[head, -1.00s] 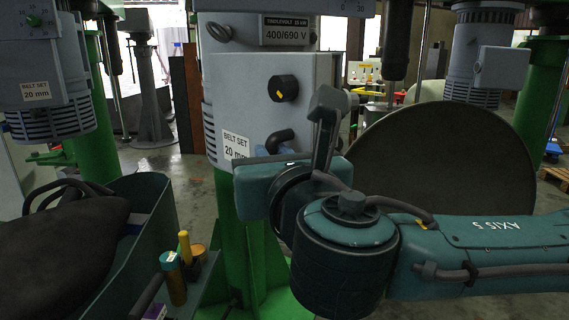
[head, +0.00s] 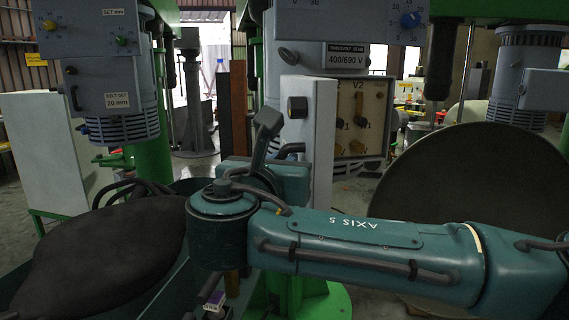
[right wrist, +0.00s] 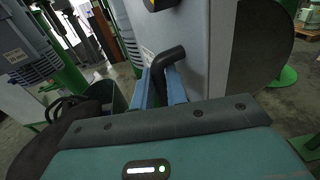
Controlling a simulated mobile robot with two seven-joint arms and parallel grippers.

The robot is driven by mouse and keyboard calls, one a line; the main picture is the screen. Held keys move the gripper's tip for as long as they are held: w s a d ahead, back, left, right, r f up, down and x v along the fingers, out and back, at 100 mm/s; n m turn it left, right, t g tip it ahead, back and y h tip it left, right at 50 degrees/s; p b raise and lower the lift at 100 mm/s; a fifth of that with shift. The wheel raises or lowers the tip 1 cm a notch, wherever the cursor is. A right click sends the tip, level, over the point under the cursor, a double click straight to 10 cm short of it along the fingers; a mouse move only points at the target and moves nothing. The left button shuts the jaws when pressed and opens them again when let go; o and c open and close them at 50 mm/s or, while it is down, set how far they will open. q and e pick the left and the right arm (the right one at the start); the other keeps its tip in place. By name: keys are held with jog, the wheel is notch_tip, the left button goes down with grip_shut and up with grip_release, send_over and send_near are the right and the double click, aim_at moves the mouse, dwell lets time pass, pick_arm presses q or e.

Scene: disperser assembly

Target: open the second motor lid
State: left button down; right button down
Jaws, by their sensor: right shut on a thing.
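The second motor (head: 320,25) stands in the middle of the head view, with a "400/690 V" plate. Its grey lid (head: 318,150) is swung out to the left, edge towards me. Behind it the inside panel (head: 358,110) shows, marked V2, with brass terminals. The lid has a black knob (head: 297,107) and a black bent handle (head: 290,150). My right gripper (head: 284,160) is at this handle. In the right wrist view the blue fingers (right wrist: 162,85) are shut around the handle (right wrist: 168,60). My left gripper is not in view.
Another motor (head: 90,60) stands at the left, with a pale open panel (head: 42,150) below and beside it. A dark rounded bag-like thing (head: 105,255) lies in a teal bin at lower left. A large dark disc (head: 470,200) fills the right.

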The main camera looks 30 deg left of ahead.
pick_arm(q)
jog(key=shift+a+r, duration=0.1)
pick_arm(e)
jog(key=shift+w+d+r+t, duration=0.15)
jog(key=shift+w+r, duration=0.05)
jog(key=shift+r, duration=0.2)
jog(key=shift+w+d+r+t, duration=0.15)
jog(key=shift+r, duration=0.2)
jog(key=c, duration=1.8)
grip_release()
jog(key=shift+c, duration=0.2)
jog(key=o, duration=0.4)
jog(key=shift+w+a+f, duration=0.1)
jog(key=shift+w+f, duration=0.05)
jog(key=shift+w, duration=0.05)
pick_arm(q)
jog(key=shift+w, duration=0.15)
pick_arm(e)
jog(key=shift+o, duration=0.2)
jog(key=shift+s, duration=0.1)
jog(key=shift+s+f, duration=0.1)
jog(key=shift+s, duration=0.05)
pick_arm(q)
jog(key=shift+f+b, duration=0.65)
jog(key=shift+b, duration=0.55)
pick_arm(e)
jog(key=s+d, duration=0.2)
jog(key=s, duration=0.9)
jog(key=shift+s+f, duration=0.25)
jog(key=shift+f, duration=0.1)
